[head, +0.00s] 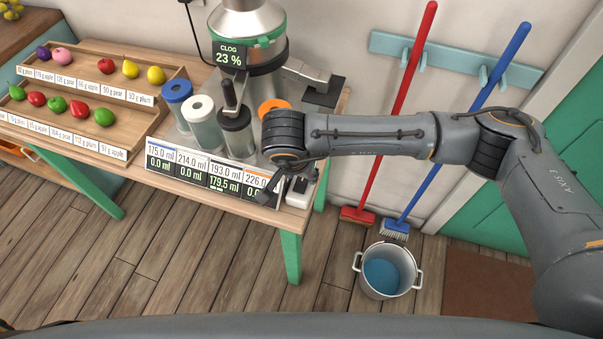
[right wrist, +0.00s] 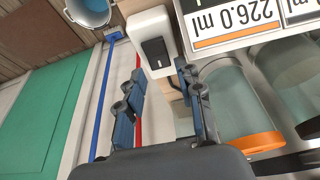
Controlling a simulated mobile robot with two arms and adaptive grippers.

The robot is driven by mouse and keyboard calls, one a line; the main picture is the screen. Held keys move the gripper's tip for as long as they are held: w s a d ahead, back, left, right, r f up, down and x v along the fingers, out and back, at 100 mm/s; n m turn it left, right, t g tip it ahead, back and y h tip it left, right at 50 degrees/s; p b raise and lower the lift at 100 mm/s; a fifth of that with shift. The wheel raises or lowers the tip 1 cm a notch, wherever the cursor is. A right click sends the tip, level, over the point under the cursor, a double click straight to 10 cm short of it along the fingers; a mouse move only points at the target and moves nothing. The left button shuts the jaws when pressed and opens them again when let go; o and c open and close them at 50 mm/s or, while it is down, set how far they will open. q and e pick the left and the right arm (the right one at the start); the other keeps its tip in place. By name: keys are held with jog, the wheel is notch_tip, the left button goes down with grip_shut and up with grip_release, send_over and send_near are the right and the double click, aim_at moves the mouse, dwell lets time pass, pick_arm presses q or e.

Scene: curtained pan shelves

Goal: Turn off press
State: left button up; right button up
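The press (head: 252,60) is a steel machine with a green band and a sign reading CLOG 23 % at the back of the table. A white switch box with a black rocker (head: 297,199) sits at the table's front right corner, partly hidden by my right gripper. It also shows in the right wrist view (right wrist: 146,24), just beyond the fingertips. My right gripper (head: 282,190) is over this corner; in the right wrist view (right wrist: 158,78) its fingers are apart and empty. I cannot tell whether they touch the box. My left gripper is not in view.
Lidded containers (head: 204,128) stand behind a display panel (head: 205,175) with ml readings, left of my right gripper. Fruit trays (head: 120,90) are farther left. A bucket (head: 387,271) stands on the floor, with red and blue brooms (head: 397,110) behind my right arm.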

jog(key=v, duration=1)
jog(key=shift+a+f, duration=0.1)
jog(key=shift+f, duration=0.05)
